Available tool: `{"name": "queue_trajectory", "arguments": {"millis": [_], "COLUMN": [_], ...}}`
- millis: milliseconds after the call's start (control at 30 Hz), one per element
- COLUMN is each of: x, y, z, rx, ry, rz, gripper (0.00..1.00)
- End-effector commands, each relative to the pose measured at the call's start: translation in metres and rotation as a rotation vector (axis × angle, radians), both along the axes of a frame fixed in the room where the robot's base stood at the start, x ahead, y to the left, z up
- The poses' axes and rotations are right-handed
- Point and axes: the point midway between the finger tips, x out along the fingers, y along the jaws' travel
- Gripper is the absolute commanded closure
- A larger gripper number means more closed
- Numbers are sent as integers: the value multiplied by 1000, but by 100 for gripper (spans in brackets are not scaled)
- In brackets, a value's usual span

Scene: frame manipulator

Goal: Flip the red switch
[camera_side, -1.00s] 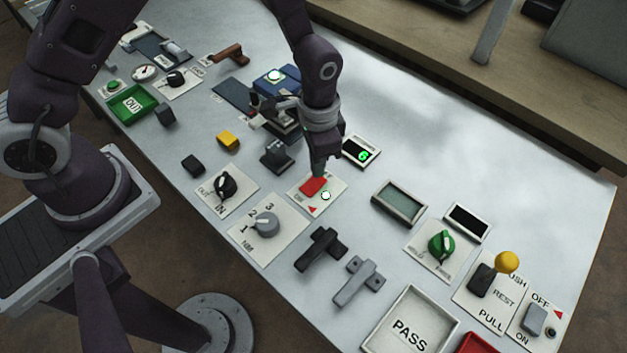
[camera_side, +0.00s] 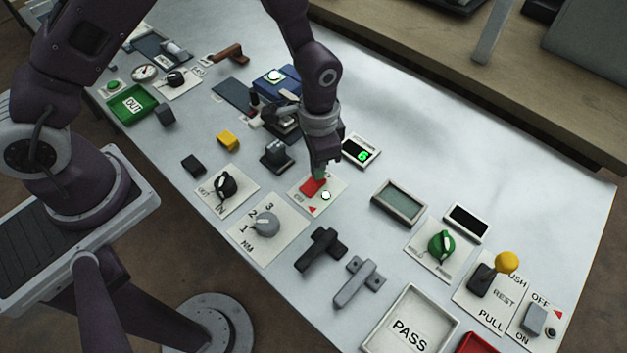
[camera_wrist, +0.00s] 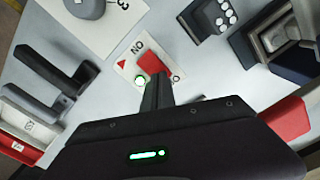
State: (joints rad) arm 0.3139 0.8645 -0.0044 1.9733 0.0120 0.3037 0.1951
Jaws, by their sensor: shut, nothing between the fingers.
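The red switch (camera_side: 313,187) sits on a small white plate (camera_side: 329,208) near the middle of the panel. A round lamp (camera_side: 326,196) on that plate is lit, with a green rim in the wrist view (camera_wrist: 141,80). My gripper (camera_side: 319,171) is shut and empty. Its fingertips are at the far end of the red switch, close to or touching it; I cannot tell which. In the wrist view the shut fingers (camera_wrist: 158,92) reach toward the red switch (camera_wrist: 152,63) and hide part of the plate.
A grey rotary knob (camera_side: 265,223) and a black handle (camera_side: 320,248) lie on the near side. A small display (camera_side: 360,151) reading a green digit stands just behind my gripper. A black block (camera_side: 277,156) is to the left. The panel at the right rear is clear.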

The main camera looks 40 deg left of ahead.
Motion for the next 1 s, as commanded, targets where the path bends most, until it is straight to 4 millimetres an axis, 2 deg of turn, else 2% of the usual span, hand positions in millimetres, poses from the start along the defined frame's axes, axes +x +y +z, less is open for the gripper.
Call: {"name": "queue_trajectory", "arguments": {"millis": [867,1000], "x": [0,0], "y": [0,0], "z": [-13,-7], "rx": [0,0], "ry": [1,-1], "rz": [0,0], "gripper": [100,100]}}
